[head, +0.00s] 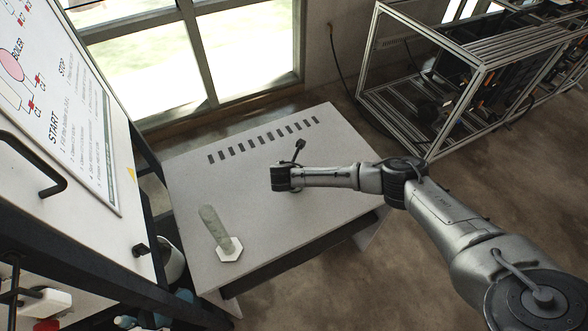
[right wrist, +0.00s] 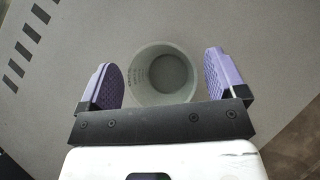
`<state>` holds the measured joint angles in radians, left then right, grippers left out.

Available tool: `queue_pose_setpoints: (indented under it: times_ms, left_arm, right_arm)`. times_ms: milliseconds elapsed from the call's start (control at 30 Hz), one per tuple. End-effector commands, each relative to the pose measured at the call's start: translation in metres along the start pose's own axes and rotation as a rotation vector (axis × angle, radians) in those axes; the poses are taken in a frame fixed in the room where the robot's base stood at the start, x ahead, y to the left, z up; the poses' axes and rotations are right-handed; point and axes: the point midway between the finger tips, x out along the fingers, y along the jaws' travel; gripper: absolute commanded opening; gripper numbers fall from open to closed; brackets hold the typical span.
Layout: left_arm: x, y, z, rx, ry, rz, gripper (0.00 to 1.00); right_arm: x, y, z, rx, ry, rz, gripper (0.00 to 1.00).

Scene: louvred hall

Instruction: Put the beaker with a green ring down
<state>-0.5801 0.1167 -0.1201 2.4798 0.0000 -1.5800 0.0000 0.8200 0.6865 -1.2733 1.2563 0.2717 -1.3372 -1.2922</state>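A clear beaker (right wrist: 166,73) shows in the right wrist view, seen from above into its mouth, with faint markings on its wall. It stands between the two purple fingers of my right gripper (right wrist: 163,76). Narrow gaps show between the finger pads and the beaker wall, so the gripper looks open around it. I cannot see a green ring on it. In the head view my right gripper (head: 284,178) is over the middle of the pale table (head: 270,225) and hides the beaker. My left gripper is not in view.
A row of dark slots (head: 262,139) runs along the far side. A whiteboard (head: 62,110) stands at left, and a metal frame rack (head: 470,75) at the back right.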

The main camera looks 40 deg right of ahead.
Motion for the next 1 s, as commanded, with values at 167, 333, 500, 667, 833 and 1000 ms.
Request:
queue_pose_setpoints:
  times_ms: [167,333,500,667,833,1000]
  left_arm:
    - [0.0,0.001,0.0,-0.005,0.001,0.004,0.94]
    - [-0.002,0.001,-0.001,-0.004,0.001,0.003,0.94]
    - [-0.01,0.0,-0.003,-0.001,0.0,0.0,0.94]
    - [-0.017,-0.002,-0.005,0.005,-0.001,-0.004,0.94]
    - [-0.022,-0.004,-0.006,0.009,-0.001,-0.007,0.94]
    - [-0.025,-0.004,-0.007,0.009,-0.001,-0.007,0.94]
  right_arm:
    - [0.0,0.0,0.0,0.0,0.0,0.0,0.9]
    - [-0.007,0.0,0.003,-0.001,0.0,0.001,0.9]
    - [-0.034,0.001,0.004,0.0,0.002,0.003,0.9]
    - [-0.065,0.0,0.003,-0.002,0.001,0.004,0.9]
    - [-0.093,0.0,0.003,0.0,0.0,0.003,0.9]
    - [-0.112,0.0,0.003,0.0,0.0,0.002,0.9]
